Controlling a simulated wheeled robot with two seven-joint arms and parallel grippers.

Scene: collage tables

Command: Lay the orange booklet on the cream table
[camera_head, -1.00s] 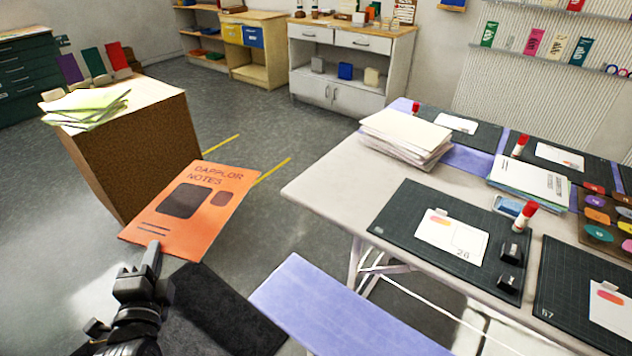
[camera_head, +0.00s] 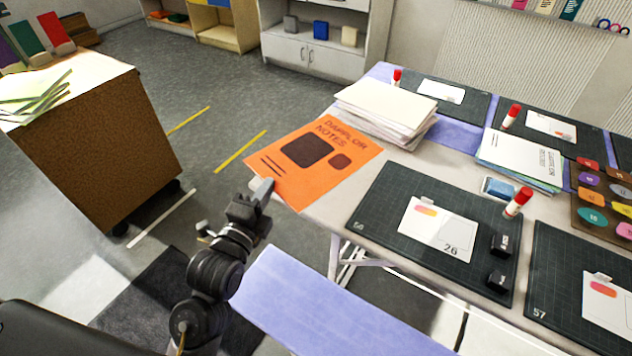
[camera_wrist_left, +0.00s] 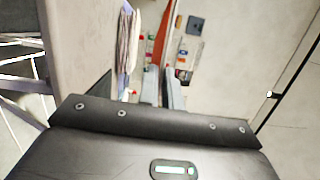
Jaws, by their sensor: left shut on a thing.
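The orange booklet (camera_head: 345,177), printed "DAPPLOR NOTES", is held flat by my left gripper (camera_head: 262,188), which is shut on its near left edge. In the head view the booklet overlaps the left end of the cream table (camera_head: 335,212); its left part sticks out past the table's edge. I cannot tell whether it touches the tabletop. In the left wrist view the booklet shows edge-on as an orange strip (camera_wrist_left: 163,38) between the fingers. My right gripper is not in view.
A stack of white paper (camera_head: 385,108) stands just behind the booklet. A dark cutting mat (camera_head: 385,205) with a card lies to its right. A lilac bench (camera_head: 320,310) stands in front of the table. A brown cabinet (camera_head: 100,150) is at left.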

